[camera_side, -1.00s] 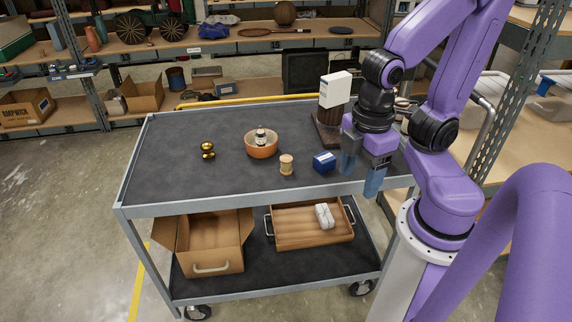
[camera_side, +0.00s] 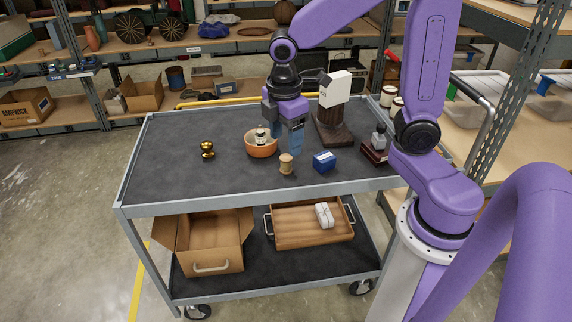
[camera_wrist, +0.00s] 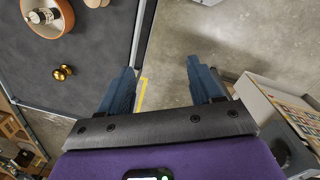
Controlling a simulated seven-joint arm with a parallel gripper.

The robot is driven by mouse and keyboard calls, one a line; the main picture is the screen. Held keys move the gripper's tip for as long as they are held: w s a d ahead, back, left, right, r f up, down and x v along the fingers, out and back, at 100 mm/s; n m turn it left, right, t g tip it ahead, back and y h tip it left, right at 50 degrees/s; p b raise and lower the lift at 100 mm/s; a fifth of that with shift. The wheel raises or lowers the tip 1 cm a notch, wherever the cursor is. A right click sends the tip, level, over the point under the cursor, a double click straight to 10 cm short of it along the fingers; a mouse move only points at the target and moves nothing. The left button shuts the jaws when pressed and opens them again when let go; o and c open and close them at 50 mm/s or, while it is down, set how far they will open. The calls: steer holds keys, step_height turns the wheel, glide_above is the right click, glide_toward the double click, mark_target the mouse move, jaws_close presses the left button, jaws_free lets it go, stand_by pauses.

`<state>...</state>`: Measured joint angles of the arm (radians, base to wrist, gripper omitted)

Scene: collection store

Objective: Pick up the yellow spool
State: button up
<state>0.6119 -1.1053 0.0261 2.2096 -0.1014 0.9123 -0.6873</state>
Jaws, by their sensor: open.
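The spool (camera_side: 286,164), small and pale yellow-tan, stands upright on the dark top of the cart, between the orange bowl and the blue box. My gripper (camera_side: 284,144) has blue fingers pointing down, just above the spool in the side picture and beside the bowl's right rim. The fingers are apart with nothing between them; their height over the cart is hard to tell. In the wrist view the open fingers (camera_wrist: 163,92) show over the cart's edge and the floor, and I cannot make out the spool there.
The orange bowl (camera_side: 262,151) holds a small bottle (camera_side: 260,136). A blue box (camera_side: 324,161) sits right of the spool. A brass double knob (camera_side: 208,150) stands left. A white block on a dark stand (camera_side: 334,124) is behind right. The cart's left top (camera_side: 165,165) is clear.

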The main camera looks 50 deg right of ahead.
steer(key=w+d+f, duration=0.1)
steer(key=w+d, duration=0.4)
steer(key=w, duration=0.1)
steer(key=n, duration=0.1)
glide_toward(286, 157)
steer(key=shift+g+h, duration=0.4)
steer(key=f, duration=0.5)
steer(key=shift+w+d, duration=0.15)
steer(key=shift+w, duration=0.15)
steer(key=shift+s+d+f, duration=0.1)
steer(key=shift+f, duration=1.2)
steer(key=shift+s+d+f, duration=0.1)
steer(key=shift+d+f, duration=0.05)
steer(key=shift+f, duration=1.15)
steer(key=c, duration=1)
